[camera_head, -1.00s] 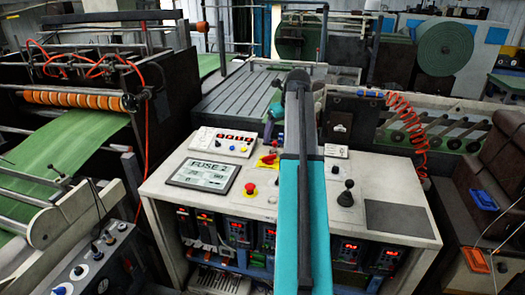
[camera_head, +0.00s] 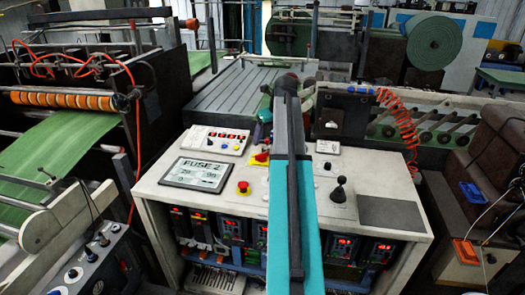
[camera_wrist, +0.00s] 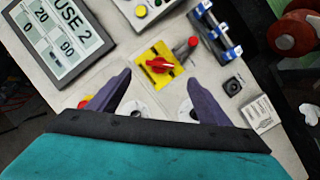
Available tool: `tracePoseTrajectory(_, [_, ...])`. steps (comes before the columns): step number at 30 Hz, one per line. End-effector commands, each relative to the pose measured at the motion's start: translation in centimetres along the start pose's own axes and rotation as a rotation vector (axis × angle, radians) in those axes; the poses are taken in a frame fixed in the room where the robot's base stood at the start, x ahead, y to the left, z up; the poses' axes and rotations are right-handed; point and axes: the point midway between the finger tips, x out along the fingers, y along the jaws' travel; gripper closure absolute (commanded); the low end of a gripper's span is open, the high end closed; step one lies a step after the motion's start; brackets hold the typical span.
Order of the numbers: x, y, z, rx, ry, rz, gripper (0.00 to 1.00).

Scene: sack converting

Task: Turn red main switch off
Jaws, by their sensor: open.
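The red main switch (camera_wrist: 158,65) is a rotary knob on a yellow plate (camera_wrist: 143,50) in the wrist view. Its handle lies roughly across the picture. My gripper (camera_wrist: 158,78) is open, its two dark fingers apart to the left and right of the plate's lower part. The switch lies just ahead of the gap between the fingertips; no contact shows. In the head view the yellow plate (camera_head: 261,157) with the switch is partly hidden beside my arm, and the fingers cannot be made out.
A red mushroom button (camera_head: 242,187) on a yellow base sits near the switch, beside the display (camera_head: 200,172). A button box (camera_head: 214,140) stands behind it. A black joystick (camera_head: 339,190) rises on the right of the console top (camera_head: 320,212). The wrist view shows a small red-tipped part (camera_wrist: 192,43) right of the plate.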

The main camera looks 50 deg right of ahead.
Motion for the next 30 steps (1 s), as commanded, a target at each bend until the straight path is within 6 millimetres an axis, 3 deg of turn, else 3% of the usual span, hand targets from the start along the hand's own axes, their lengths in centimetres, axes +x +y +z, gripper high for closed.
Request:
tracePoseTrajectory(21, [7.6, 0.1, 0.1, -0.001, 0.002, 0.001, 0.28])
tracePoseTrajectory(30, [9.9, 0.2, 0.1, -0.002, 0.0, 0.001, 0.28])
